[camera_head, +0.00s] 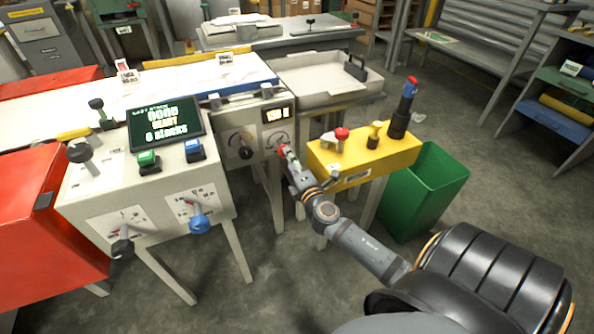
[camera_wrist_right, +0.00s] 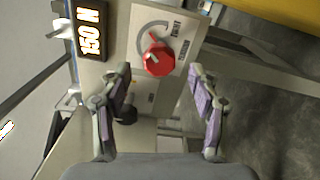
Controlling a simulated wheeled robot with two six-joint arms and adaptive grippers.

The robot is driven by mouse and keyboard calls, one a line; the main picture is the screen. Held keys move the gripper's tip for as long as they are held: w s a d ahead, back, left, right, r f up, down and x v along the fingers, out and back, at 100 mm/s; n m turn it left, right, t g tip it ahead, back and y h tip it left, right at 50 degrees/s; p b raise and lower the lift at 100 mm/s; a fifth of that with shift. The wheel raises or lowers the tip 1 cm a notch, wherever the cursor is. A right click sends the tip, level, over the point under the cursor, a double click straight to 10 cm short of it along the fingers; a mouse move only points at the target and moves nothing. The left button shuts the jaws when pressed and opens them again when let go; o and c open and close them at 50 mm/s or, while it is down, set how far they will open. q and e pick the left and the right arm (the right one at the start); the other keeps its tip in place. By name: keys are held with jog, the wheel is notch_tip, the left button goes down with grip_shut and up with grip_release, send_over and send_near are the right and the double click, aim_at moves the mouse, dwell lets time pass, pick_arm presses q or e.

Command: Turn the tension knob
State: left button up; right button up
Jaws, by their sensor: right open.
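The tension knob (camera_wrist_right: 160,60) is a red knob on a light panel, with a curved grey arrow printed around it. In the right wrist view it lies just ahead of my right gripper (camera_wrist_right: 161,75), between the lines of its two fingers. The fingers are apart and empty, and I see no contact. In the head view the right gripper (camera_head: 290,165) is in front of the control panel, with the red knob (camera_head: 283,150) at its tip, partly covered. A display (camera_head: 277,114) above the knob reads 150 N in the wrist view (camera_wrist_right: 90,28). My left gripper is out of view.
A yellow stand (camera_head: 365,155) with red and yellow knobs is right of the gripper, beside a green bin (camera_head: 425,190). A dark knob (camera_head: 245,152) is on the panel to the left. A console (camera_head: 145,205) with a screen and levers stands farther left.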

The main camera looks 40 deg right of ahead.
jog(key=v, duration=0.6)
jog(key=shift+s, duration=0.2)
